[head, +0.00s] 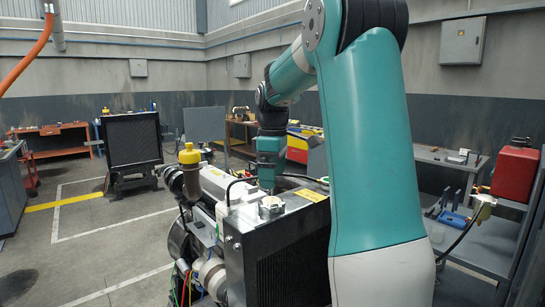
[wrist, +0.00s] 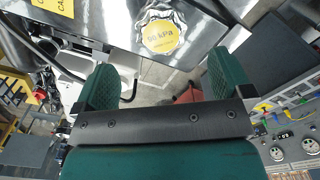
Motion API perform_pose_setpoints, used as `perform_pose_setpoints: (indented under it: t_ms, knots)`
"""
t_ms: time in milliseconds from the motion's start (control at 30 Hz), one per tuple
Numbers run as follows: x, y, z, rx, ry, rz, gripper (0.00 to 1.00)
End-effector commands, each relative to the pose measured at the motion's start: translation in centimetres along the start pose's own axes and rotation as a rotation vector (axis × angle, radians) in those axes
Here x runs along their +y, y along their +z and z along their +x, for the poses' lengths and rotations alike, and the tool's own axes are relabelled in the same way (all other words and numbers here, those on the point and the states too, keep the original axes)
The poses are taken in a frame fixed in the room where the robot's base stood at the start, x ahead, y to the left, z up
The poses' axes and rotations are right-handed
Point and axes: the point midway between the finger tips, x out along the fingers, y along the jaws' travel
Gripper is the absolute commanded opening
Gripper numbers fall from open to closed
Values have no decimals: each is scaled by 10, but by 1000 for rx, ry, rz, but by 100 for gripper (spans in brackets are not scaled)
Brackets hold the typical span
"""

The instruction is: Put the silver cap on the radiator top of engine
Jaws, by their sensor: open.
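In the wrist view the cap (wrist: 162,33) shows a round yellow label reading 90 kPa. It appears flat, but I cannot tell how firmly it is seated. My gripper (head: 268,184) points down close to the cap in the head view. In the wrist view my gripper (wrist: 160,65) has its two green fingers wide apart with nothing between them, and the cap lies beyond the fingertips. The cap's underside is hidden.
The engine has a yellow-capped filler neck (head: 189,154) and hoses around it. A right-hand workbench holds a red canister (head: 515,172) and blue tools. A black radiator panel (head: 132,139) stands at the back left. My arm hides part of the right side. Floor is free at left.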

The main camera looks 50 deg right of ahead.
Motion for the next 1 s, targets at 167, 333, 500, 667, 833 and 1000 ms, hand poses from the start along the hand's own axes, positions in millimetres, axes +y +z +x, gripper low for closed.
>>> perform_pose_setpoints:
  t_ms: [167,333,500,667,833,1000]
  knots:
    - [0,0,-36,2,4,0,98]
    - [0,0,-58,0,0,0,98]
    - [0,0,-65,-1,-1,0,98]
    - [-29,-22,-56,11,3,-36,98]
    - [-152,-74,-16,83,-16,-141,98]
    - [-300,-69,31,167,-132,-215,98]
